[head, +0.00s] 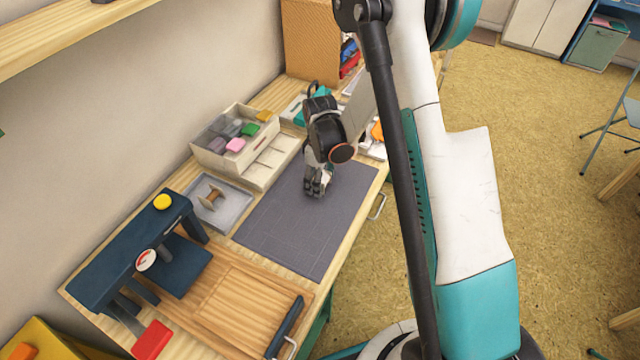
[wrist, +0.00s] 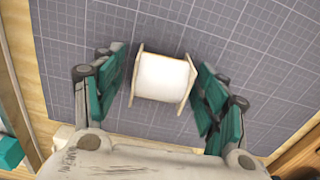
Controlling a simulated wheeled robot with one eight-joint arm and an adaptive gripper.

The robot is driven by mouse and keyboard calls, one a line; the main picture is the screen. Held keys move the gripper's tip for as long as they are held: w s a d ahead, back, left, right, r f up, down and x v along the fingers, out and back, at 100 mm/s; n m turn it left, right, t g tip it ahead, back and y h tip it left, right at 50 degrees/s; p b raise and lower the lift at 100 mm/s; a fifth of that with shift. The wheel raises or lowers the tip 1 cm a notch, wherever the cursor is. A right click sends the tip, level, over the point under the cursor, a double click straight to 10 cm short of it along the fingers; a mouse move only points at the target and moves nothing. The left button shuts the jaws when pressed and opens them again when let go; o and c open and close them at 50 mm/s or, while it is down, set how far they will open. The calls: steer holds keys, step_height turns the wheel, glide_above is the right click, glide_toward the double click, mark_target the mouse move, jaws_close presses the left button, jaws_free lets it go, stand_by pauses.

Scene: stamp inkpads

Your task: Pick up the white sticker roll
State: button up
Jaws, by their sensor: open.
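The white sticker roll (wrist: 162,78) lies on the grey cutting mat, with pale flanges at its left and right ends. It shows in the wrist view between the two teal-padded fingers of my gripper (wrist: 160,88). The fingers are open, one on each side of the roll, with a gap on both sides. In the head view my gripper (head: 318,188) is low over the far part of the mat (head: 290,235). It hides the roll there.
A box of coloured inkpads (head: 225,157) stands behind the mat. A grey tray with a wooden spool (head: 212,195) is left of it. A dark blue press (head: 135,250) and a wooden board (head: 235,300) are at the near left. The near part of the mat is clear.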

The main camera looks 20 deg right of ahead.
steer(key=c, duration=1.1)
steer(key=shift+c, duration=0.2)
